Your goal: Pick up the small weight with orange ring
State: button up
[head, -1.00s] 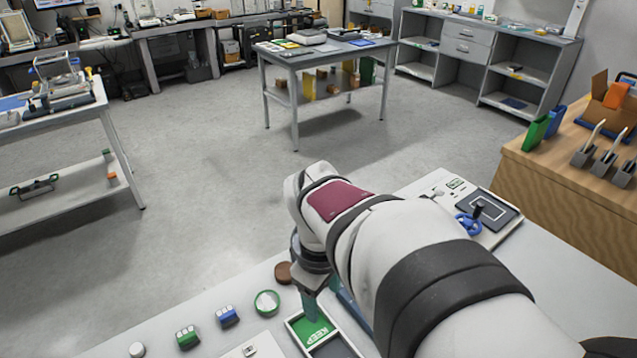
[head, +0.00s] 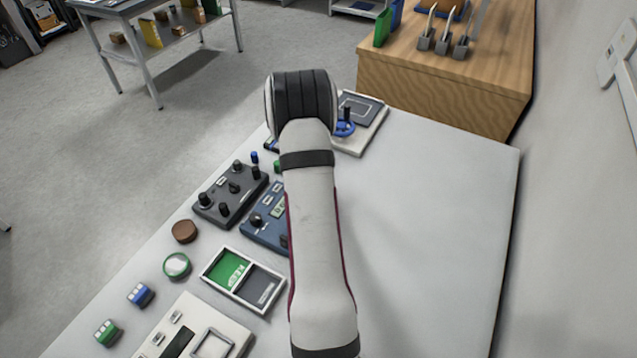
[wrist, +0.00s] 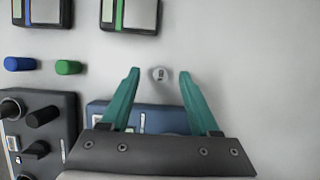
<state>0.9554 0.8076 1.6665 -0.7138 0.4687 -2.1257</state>
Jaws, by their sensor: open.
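My gripper (wrist: 160,75) shows in the wrist view with two teal fingers, open and empty. A small pale round piece (wrist: 160,74) with a dark mark lies on the table between the fingertips, with room on both sides. It may be the small weight seen from above. I see no orange ring on it or anywhere else, so I cannot tell. In the head view my arm hides the gripper and this piece.
A black knobbed box (head: 232,193) and a blue one (head: 262,222) stand beside my arm. A blue cylinder (wrist: 20,64) and a green one (wrist: 69,67) lie left of the fingers. A green-and-grey KEEP tray (head: 205,276) sits nearer. The table's right side is clear.

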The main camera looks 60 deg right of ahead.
jog(key=x, duration=0.3)
jog(key=shift+a+f, duration=0.1)
grip_shut()
